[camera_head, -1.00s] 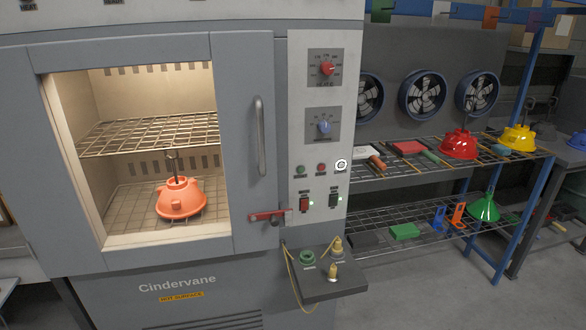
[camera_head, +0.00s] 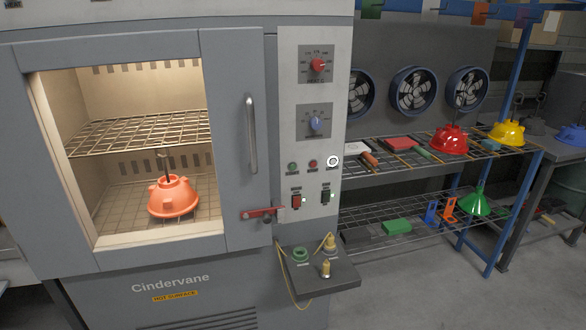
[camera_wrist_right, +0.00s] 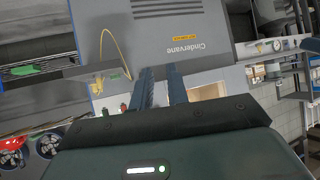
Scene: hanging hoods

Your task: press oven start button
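The grey Cindervane oven (camera_head: 235,140) fills the left of the head view. Its control panel (camera_head: 310,135) carries a green button (camera_head: 292,167), a red button (camera_head: 313,163) and a white-ringed round button (camera_head: 333,161) in a row. Their labels are too small to read, so I cannot tell which one is start. Neither gripper is in the head view.
The panel also has a red knob (camera_head: 318,65), a blue knob (camera_head: 316,123) and two switches. A small shelf (camera_head: 318,276) juts out below it. An orange hood (camera_head: 173,197) sits inside the oven. A wire rack (camera_head: 400,215) with hoods stands right. Floor shows at lower right.

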